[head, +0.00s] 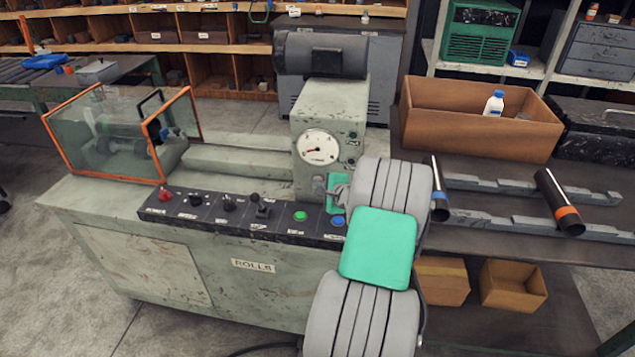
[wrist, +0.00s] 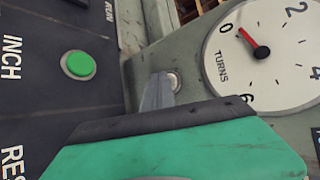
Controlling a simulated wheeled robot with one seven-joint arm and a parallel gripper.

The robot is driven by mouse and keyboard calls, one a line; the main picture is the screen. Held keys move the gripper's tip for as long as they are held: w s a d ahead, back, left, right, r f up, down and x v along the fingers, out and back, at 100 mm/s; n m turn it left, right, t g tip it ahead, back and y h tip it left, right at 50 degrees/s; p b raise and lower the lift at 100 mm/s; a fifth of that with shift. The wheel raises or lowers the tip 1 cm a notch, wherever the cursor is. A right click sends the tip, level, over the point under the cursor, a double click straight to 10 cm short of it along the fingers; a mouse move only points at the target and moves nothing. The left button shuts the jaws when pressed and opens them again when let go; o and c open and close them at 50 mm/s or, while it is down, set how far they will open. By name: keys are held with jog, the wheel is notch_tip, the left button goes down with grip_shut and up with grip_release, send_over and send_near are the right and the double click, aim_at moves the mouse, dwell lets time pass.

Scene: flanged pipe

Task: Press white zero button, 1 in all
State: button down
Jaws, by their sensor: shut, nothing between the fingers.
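The turns dial (head: 318,147) is a white round gauge with a red needle on the machine's upright housing; in the wrist view (wrist: 268,58) the needle points near 0. A small pale round button (wrist: 175,80) sits in a grey ring below the dial, partly hidden by my finger. My gripper (wrist: 158,88) is shut and empty, its grey fingertips beside and overlapping the button's left edge; I cannot tell whether they touch it. In the head view my gripper (head: 338,192) is in front of the housing below the dial, and my arm hides part of the panel.
A sloped black panel carries a green button (head: 300,216), labelled INCH in the wrist view (wrist: 78,65), a blue button (head: 338,222), a red knob (head: 165,195) and several switches. An orange-framed guard (head: 120,130) is at left. A pipe rack (head: 530,222) stands at right.

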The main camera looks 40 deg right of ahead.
jog(key=shift+s+a, duration=0.5)
jog(key=shift+a, duration=0.15)
jog(key=shift+s+a+p, duration=0.55)
jog(key=shift+s+a, duration=0.25)
jog(key=shift+a, duration=0.2)
jog(key=shift+s+a+p, duration=0.5)
jog(key=shift+s+a, duration=0.25)
jog(key=shift+a, duration=0.25)
